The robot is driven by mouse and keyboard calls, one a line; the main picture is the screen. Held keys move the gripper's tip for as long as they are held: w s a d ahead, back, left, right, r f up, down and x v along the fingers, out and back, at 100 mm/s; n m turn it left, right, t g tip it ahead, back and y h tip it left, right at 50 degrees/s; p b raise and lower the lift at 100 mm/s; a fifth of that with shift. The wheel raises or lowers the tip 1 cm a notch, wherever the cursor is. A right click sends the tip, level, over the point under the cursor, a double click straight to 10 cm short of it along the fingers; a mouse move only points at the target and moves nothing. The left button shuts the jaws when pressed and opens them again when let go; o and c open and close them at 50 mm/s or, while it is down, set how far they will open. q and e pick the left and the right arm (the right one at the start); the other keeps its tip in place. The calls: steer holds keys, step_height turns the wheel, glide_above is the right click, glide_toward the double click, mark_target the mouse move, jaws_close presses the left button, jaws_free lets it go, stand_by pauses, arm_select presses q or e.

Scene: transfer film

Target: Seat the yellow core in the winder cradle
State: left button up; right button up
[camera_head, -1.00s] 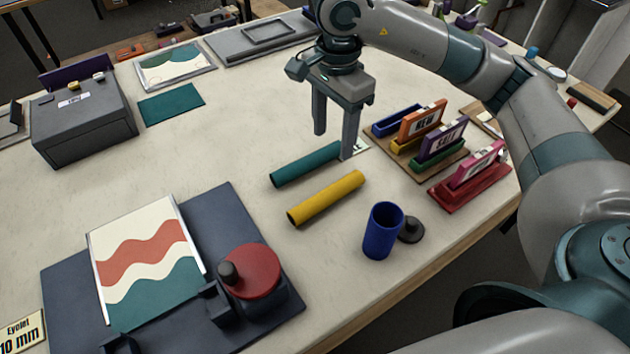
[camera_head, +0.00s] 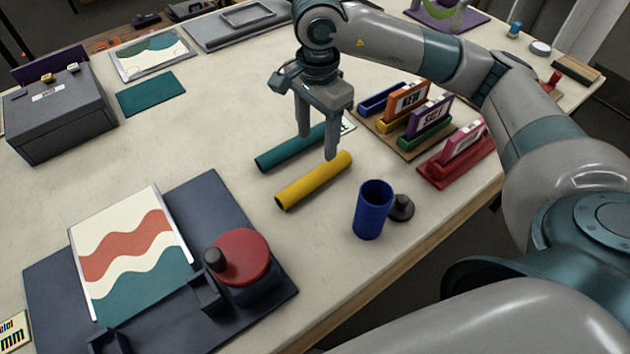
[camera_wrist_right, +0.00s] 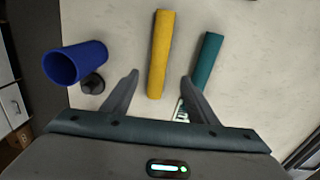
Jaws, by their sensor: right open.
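The yellow core (camera_head: 314,181) lies flat on the table beside a teal core (camera_head: 290,149). My right gripper (camera_head: 318,146) is open above the far ends of the two cores. In the right wrist view the yellow core (camera_wrist_right: 160,55) runs up from between the open fingertips (camera_wrist_right: 160,78), and the teal core (camera_wrist_right: 207,60) lies by the right finger. Nothing is between the jaws at finger height. The winder, a dark base (camera_head: 225,190) with a red knobbed disc (camera_head: 243,257) and small dark supports (camera_head: 204,293), is at lower left. My left gripper is not visible.
A blue cup (camera_head: 373,210) stands right of the yellow core, with a black knobbed piece (camera_head: 401,208) beside it. Coloured label holders (camera_head: 410,125) stand at the right. A grey box (camera_head: 60,115) is at the left.

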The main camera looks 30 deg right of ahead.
steer(key=b, duration=0.1)
glide_above(315, 174)
steer(key=f, duration=0.4)
steer(key=shift+w+d+f, duration=0.25)
steer(key=shift+d+f, duration=0.1)
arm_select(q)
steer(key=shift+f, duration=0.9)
arm_select(e)
steer(key=shift+f, duration=0.5)
steer(key=shift+f, duration=0.1)
steer(key=shift+a+f, duration=0.1)
steer(key=shift+f, duration=0.15)
steer(key=f, duration=0.3)
steer(key=shift+s+a+f+b, duration=0.1)
steer(key=shift+s+a+b, duration=0.15)
steer(key=shift+b, duration=0.1)
steer(key=shift+f, duration=0.6)
steer(key=c, duration=1.2)
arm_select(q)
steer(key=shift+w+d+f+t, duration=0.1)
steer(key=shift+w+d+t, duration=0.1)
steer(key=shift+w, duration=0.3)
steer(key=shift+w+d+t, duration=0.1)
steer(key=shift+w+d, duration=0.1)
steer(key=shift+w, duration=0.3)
